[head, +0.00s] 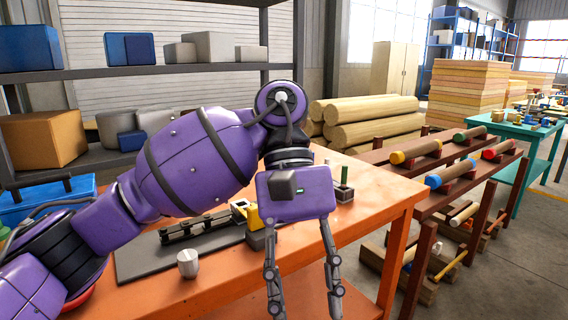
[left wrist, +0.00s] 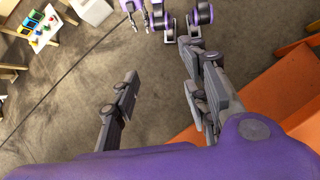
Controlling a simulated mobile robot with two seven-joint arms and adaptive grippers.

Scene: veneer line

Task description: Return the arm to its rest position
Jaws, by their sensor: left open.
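My left arm (head: 200,155) comes in from the left, purple with black joints, and reaches across in front of the orange workbench. My left gripper (head: 304,298) hangs down at the bench's near edge, its two grey fingers apart with nothing between them. In the left wrist view the open fingers (left wrist: 160,95) are over bare concrete floor, beside an orange bench edge (left wrist: 295,75). The right gripper cannot be made out with certainty; purple and grey robot parts (left wrist: 180,18) show at the top of that view.
On the orange bench (head: 375,205) are a dark mat (head: 135,262) with a black fixture (head: 200,228), a light knob-like piece (head: 188,262) and a yellow tool (head: 250,213). A brown rack (head: 440,182) holds colour-ended rolls on the right. Shelves (head: 150,70) stand behind.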

